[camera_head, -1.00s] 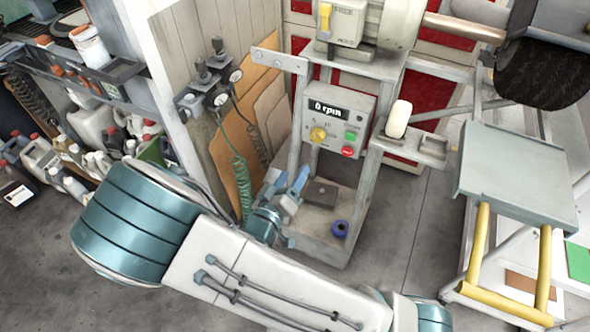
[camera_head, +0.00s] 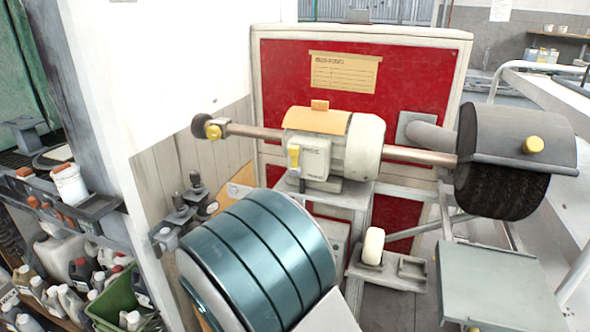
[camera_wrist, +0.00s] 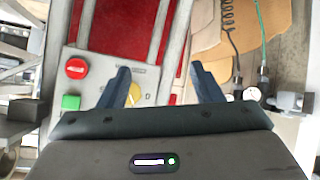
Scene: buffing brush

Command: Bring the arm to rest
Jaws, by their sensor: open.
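My gripper (camera_wrist: 160,72) shows in the wrist view, with its two dark fingers apart and nothing between them. Beyond it is the grey control panel (camera_wrist: 98,82), seen upside down, with a red button (camera_wrist: 76,68), a green button (camera_wrist: 70,102) and a yellow knob (camera_wrist: 135,92). The left finger overlaps the panel near the knob; I cannot tell the gap. In the head view my arm's large teal joint fills the lower middle and hides most of the panel. My gripper is hidden there.
The buffing motor (camera_head: 335,145) stands on its frame, with the dark round brush (camera_head: 500,188) on the right. A pale rounded block (camera_head: 373,246) sits on a small bracket. A grey tray table (camera_head: 497,283) is at lower right. Shelves of bottles (camera_head: 75,280) line the left.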

